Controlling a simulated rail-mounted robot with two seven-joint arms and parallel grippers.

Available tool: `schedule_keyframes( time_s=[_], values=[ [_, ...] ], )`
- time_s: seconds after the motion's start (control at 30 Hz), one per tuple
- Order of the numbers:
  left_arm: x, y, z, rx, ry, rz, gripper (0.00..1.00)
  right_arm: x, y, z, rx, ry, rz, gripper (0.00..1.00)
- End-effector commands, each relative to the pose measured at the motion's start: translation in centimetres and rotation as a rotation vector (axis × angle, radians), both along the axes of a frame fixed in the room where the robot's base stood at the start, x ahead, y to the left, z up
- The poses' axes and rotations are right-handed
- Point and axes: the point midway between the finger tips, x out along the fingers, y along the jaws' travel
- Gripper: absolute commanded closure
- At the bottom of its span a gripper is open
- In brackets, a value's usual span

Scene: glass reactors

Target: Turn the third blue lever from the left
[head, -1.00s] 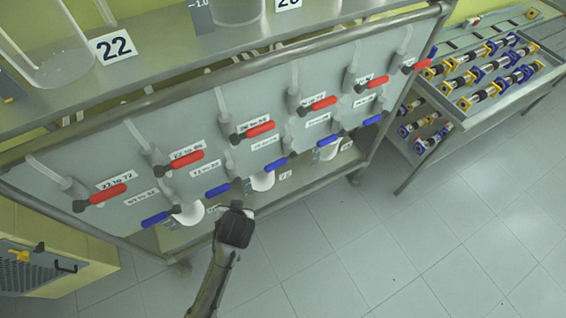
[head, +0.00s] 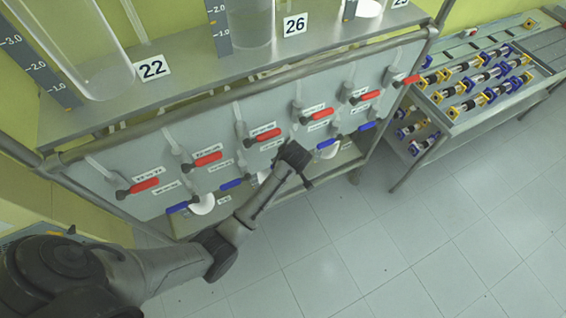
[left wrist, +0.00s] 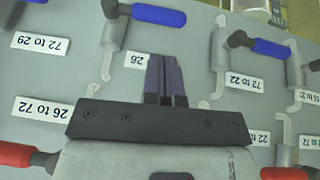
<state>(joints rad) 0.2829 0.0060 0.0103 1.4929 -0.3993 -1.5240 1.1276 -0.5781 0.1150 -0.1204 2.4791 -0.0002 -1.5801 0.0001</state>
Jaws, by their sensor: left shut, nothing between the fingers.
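A row of blue levers runs along the lower part of the grey panel. In the head view I see the first (head: 178,207), the second (head: 231,184), the fourth (head: 326,143) and the fifth (head: 367,126). The third is hidden behind my left gripper (head: 292,156), which is in front of the panel. In the left wrist view the left gripper (left wrist: 166,78) is shut with its fingers together and empty. Two blue levers show there, one (left wrist: 158,15) above the fingers and one (left wrist: 267,48) to the right. The right gripper is not in view.
Red levers (head: 207,160) run in a row above the blue ones. A shelf (head: 185,85) with glass vessels (head: 85,60) and number signs lies above the panel. A trolley (head: 480,110) with colored fittings stands at right. The floor in front is clear.

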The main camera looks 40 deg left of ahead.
Motion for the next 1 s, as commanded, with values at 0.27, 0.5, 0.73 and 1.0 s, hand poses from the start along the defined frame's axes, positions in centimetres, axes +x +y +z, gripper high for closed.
schedule_keyframes(
  time_s=[0.27,0.5,0.73,1.0],
  values=[
    [1.2,2.0,-4.6,0.000,0.002,0.000,1.00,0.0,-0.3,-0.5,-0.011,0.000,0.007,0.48],
    [1.8,3.1,-7.1,0.000,0.001,-0.002,1.00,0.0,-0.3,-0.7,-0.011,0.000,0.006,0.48],
    [2.0,3.5,-7.9,0.000,0.000,-0.001,1.00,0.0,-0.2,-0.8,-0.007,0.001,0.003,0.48],
    [2.1,3.5,-8.0,0.000,0.000,-0.001,1.00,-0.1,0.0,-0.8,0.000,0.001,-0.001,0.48]
  ],
)
